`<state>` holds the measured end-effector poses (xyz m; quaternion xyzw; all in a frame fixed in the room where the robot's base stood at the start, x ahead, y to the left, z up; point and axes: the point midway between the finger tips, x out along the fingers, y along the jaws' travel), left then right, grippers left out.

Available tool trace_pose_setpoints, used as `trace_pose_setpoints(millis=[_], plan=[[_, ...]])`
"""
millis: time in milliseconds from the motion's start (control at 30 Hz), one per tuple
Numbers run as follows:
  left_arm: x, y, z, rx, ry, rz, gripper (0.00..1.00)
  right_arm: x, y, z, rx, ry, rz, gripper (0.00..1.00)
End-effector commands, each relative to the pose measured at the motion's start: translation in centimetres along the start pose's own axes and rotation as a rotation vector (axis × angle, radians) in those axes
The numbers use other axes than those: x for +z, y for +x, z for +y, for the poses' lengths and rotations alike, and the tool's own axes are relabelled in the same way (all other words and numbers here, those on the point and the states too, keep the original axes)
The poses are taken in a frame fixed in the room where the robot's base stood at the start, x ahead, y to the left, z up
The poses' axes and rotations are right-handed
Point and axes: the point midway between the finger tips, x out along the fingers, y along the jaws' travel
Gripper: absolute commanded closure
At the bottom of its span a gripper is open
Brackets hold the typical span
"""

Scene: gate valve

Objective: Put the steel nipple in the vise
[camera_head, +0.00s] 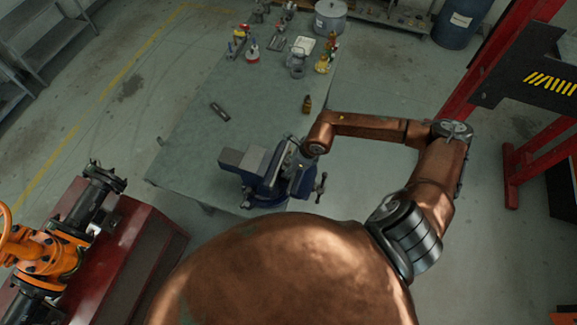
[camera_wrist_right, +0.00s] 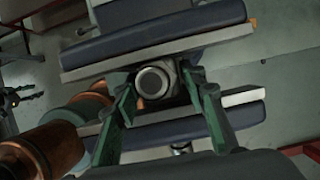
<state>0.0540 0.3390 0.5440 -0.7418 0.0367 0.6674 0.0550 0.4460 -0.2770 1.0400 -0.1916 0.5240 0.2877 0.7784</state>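The blue bench vise (camera_head: 262,175) stands at the near edge of the workbench. Its jaws (camera_wrist_right: 160,44) show as two grey-edged plates in the wrist view, with a gap between them. The steel nipple (camera_wrist_right: 152,82) shows end-on as a round, hollow-looking end in this gap, close to the upper jaw. My right gripper (camera_wrist_right: 159,80) has its green fingers on either side of the nipple, and they appear closed on it. In the head view the right gripper (camera_head: 299,148) is at the vise, partly hidden by its own arm. My left gripper is out of view.
The workbench (camera_head: 185,150) has a dark short piece (camera_head: 220,111) and a small amber bottle (camera_head: 307,104) on it. Bottles, a pot (camera_head: 330,16) and other items crowd its far end. A red stand with an orange valve (camera_head: 50,255) is at left.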

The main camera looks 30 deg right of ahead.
Motion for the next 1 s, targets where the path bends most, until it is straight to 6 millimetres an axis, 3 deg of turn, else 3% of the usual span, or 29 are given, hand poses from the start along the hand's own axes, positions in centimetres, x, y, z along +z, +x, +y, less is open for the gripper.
trace_pose_setpoints(millis=[233,467,633,1000], plan=[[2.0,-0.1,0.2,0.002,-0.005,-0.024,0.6,0.2,-0.1,0.0,0.0,-0.001,-0.004,0.51],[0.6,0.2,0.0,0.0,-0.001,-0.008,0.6,0.2,-0.6,-0.1,-0.002,-0.001,-0.005,0.51],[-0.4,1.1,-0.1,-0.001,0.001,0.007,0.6,0.1,-2.9,-0.1,-0.004,-0.004,-0.005,0.51],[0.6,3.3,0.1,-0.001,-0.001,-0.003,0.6,0.1,-10.2,-0.1,-0.004,-0.003,-0.004,0.51]])
